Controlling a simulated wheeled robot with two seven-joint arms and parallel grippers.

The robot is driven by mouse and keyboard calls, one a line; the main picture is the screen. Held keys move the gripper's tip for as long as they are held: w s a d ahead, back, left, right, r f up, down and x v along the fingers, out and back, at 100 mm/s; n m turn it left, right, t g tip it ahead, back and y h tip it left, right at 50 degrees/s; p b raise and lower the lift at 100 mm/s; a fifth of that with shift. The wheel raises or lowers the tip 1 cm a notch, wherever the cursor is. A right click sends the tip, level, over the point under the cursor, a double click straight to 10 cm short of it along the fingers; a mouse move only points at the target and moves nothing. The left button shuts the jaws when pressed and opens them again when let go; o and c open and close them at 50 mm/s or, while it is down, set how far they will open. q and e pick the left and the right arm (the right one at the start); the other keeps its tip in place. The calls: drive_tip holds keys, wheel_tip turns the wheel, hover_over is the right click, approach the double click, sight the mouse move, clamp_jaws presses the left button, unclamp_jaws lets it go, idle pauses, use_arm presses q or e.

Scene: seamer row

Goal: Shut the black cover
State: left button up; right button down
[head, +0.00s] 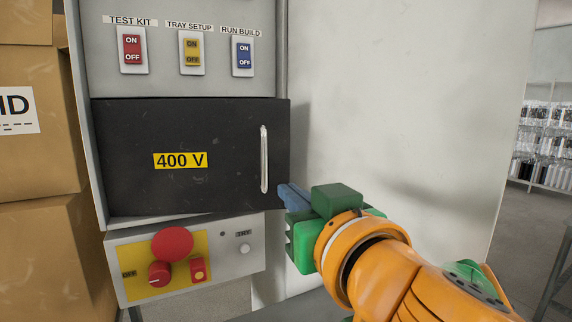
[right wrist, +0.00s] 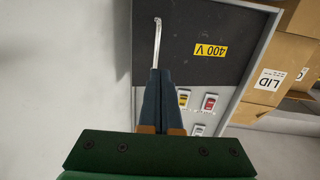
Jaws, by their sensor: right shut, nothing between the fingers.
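The black cover (head: 215,185) carries a yellow "400 V" label and an upright metal handle (head: 264,160) near its right edge. It lies across the cabinet opening; its right edge overlaps the cabinet's right post, and I cannot tell if it sits fully flush. My right gripper (head: 284,189) is shut and empty, its blue fingertips at the lower right edge of the cover, right of the handle. In the right wrist view the shut fingers (right wrist: 158,72) point toward the cover (right wrist: 190,65) and hide one end of the handle (right wrist: 157,38). Contact is unclear. My left gripper is out of view.
Above the cover are red (head: 132,49), yellow (head: 192,52) and blue (head: 243,55) switches. Below is a panel with a red mushroom button (head: 172,243) and a red knob (head: 159,274). Cardboard boxes (head: 35,150) stand left. A pale wall (head: 400,100) is right.

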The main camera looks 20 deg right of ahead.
drive_tip(key=p, duration=0.6)
approach(264, 164)
drive_tip(key=w, duration=0.6)
drive_tip(key=shift+w+d+r, duration=0.1)
drive_tip(key=shift+w+d, duration=0.15)
drive_tip(key=shift+d, duration=0.05)
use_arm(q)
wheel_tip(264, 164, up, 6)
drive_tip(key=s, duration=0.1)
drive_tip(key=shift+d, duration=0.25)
use_arm(e)
drive_tip(key=shift+w, duration=0.15)
